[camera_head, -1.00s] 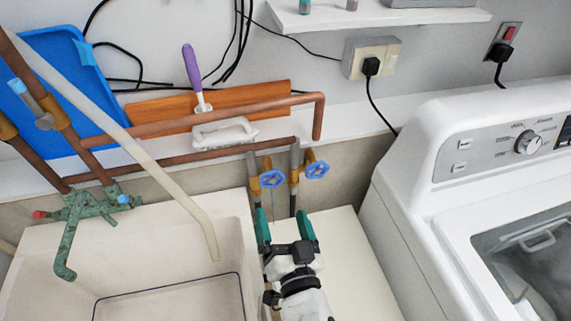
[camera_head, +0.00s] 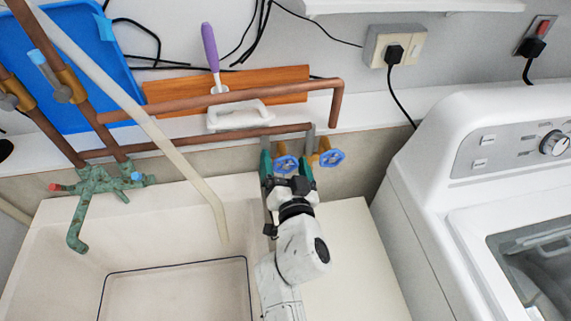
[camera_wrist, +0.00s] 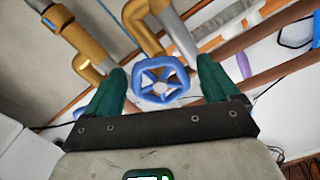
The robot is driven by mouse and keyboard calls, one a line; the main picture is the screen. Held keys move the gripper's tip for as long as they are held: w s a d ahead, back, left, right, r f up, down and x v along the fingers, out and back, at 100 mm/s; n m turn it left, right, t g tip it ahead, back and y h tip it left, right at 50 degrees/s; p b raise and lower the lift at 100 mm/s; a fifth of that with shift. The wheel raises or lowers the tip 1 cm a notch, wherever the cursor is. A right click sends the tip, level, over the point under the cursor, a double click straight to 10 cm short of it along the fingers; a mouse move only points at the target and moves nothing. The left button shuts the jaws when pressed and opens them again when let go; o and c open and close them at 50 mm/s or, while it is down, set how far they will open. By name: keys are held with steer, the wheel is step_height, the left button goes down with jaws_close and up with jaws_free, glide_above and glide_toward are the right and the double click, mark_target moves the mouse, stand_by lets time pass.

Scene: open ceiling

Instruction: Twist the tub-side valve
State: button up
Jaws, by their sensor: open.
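Two blue handwheel valves with brass bodies sit on the pipes between the tub and the washer. The tub-side valve (camera_head: 286,166) is the left one, and its spoked wheel (camera_wrist: 160,87) fills the middle of the wrist view. The other valve (camera_head: 331,158) is to its right; it shows at the upper left of the wrist view (camera_wrist: 56,17). My gripper (camera_head: 286,163) is open, with its green fingers on either side of the tub-side wheel. In the wrist view, gaps show between wheel and fingers (camera_wrist: 161,68). Finger contact cannot be seen.
The white tub (camera_head: 235,205) is at left, with a green-patinated faucet (camera_head: 95,185) and a pale hose (camera_head: 190,175). The washing machine (camera_head: 410,170) stands at right.

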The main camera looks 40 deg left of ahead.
steer(key=c, duration=1)
steer(key=shift+c, duration=0.2)
steer(key=shift+n, duration=0.3)
